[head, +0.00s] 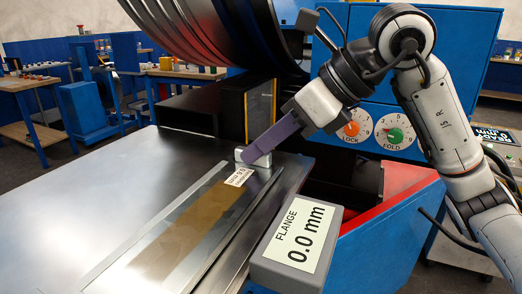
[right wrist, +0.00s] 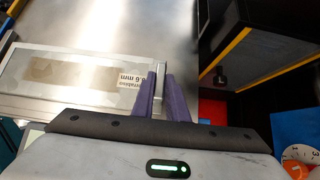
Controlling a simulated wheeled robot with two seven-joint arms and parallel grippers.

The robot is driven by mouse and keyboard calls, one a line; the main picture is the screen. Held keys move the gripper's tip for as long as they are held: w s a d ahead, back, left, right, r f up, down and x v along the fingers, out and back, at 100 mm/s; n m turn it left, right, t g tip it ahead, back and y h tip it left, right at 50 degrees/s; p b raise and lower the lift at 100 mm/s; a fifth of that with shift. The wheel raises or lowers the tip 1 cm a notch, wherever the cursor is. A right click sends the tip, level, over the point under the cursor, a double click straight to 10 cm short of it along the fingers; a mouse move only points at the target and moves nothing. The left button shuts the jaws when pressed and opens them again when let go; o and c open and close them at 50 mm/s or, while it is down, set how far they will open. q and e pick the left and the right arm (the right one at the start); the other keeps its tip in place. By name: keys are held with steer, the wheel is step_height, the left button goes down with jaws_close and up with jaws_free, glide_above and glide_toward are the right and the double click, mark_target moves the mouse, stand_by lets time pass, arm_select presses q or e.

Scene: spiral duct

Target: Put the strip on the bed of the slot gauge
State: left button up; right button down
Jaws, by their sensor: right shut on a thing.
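A long flat strip (head: 200,211), grey with a brownish middle, lies along the slot gauge's bed (head: 256,208) between straight metal edges. A white label (head: 239,177) with "mm" print sits near its far end. The strip also shows in the right wrist view (right wrist: 70,73). The slot gauge's box (head: 296,250) reads "FLANGE 0.0 mm". My right gripper (head: 252,158), with purple fingers, is at the far end, shut on a small grey block (right wrist: 161,68). The fingers partly hide this block, and I cannot tell whether it is joined to the strip. My left gripper is out of view.
The dark metal table (head: 90,190) is clear to the left. A blue machine panel with LOCK (head: 351,129) and FOLD (head: 394,136) knobs stands behind my right arm. A black post with a yellow edge (head: 258,105) stands close behind the gripper.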

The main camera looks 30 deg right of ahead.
steer(key=shift+f, duration=0.15)
steer(key=c, duration=1.7)
jaws_free()
steer(key=shift+c, duration=0.2)
steer(key=shift+r, duration=0.25)
steer(key=p+v, duration=0.1)
steer(key=v, duration=1.1)
steer(key=shift+f, duration=0.15)
